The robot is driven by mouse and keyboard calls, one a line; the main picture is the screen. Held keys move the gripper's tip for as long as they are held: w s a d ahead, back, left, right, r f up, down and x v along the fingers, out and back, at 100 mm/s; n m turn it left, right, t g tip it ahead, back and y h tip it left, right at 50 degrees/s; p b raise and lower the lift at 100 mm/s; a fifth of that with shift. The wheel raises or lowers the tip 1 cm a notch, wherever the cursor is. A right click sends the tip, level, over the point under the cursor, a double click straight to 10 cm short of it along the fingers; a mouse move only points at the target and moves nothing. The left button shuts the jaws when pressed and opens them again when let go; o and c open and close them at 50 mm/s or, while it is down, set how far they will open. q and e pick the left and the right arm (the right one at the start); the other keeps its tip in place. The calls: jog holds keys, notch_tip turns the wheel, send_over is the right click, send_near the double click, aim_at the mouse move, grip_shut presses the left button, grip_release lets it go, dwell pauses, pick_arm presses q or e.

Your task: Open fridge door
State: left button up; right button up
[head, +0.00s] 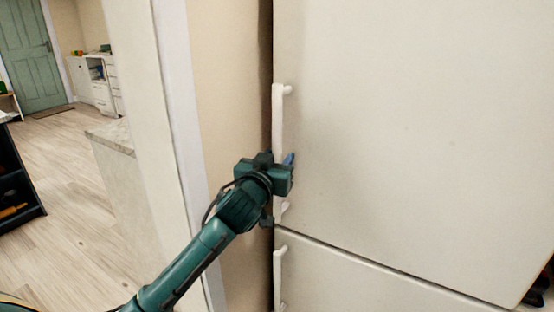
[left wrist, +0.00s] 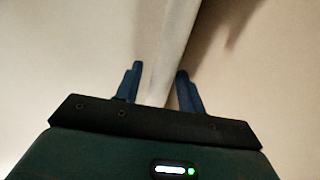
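The white fridge (head: 420,120) fills the right of the head view, and its upper door is closed. A white vertical bar handle (head: 278,105) runs along the door's left edge; it also shows in the left wrist view (left wrist: 166,50). My left gripper (head: 288,160) is at the lower half of this handle. In the left wrist view, the blue fingers of my left gripper (left wrist: 160,78) are apart, one on each side of the handle, with a gap at the left finger. My right gripper cannot be made out.
A lower fridge door (head: 350,275) has its own white handle (head: 277,275). A beige wall (head: 230,90) stands close left of the fridge. Open wooden floor (head: 75,190) lies farther left, with a dark shelf unit (head: 18,185). A dark, unclear shape is at the lower right corner.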

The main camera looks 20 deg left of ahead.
pick_arm(q)
grip_shut()
dwell(0.5)
